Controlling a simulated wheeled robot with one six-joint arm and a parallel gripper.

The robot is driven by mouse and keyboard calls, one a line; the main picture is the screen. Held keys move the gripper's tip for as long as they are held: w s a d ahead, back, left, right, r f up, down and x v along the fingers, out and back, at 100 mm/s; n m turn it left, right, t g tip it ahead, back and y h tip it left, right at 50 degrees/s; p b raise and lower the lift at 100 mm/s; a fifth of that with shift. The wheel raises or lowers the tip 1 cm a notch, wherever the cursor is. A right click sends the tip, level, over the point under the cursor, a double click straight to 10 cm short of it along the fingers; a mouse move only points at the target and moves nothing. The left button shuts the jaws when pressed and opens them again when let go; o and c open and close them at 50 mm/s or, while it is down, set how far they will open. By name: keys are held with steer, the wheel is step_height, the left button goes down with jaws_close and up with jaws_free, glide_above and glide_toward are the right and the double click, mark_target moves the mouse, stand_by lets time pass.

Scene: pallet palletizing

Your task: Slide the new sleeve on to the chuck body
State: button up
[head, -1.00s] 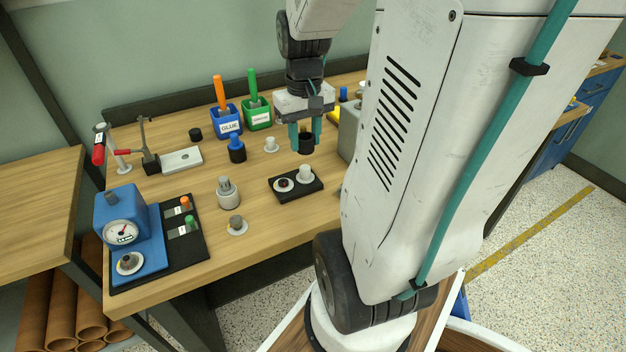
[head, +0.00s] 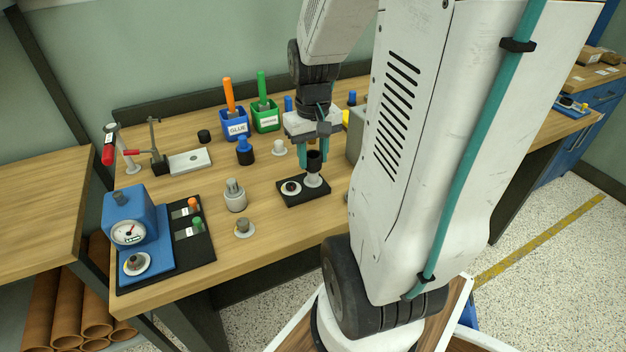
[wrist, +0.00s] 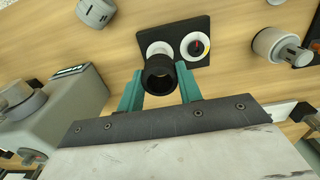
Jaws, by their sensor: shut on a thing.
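My gripper (head: 313,163) is shut on a black sleeve (head: 314,158), which also shows in the wrist view (wrist: 158,77) as an open-ended tube between the teal fingers. A pale chuck body (head: 313,181) with a round flange stands on the right part of a black plate (head: 318,197). The sleeve is over or just above this chuck body in the head view. In the wrist view the white flange (wrist: 154,48) shows behind the sleeve's rim. I cannot tell whether they touch. A second white disc with a dark centre (head: 291,188) sits beside it on the plate.
A grey box (head: 357,146) stands close to the right of my gripper. A grey cylindrical part (head: 235,196) and a small flanged part (head: 244,228) stand to the left. A blue gauge press (head: 131,215) is at the left front. Glue and green bins stand behind.

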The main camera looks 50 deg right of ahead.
mark_target(313, 168)
steer(key=shift+f, duration=2.05)
steer(key=o, duration=1.1)
steer(key=shift+c, duration=0.2)
steer(key=shift+r, duration=0.1)
step_height(313, 168, up, 8)
steer(key=shift+f, duration=0.2)
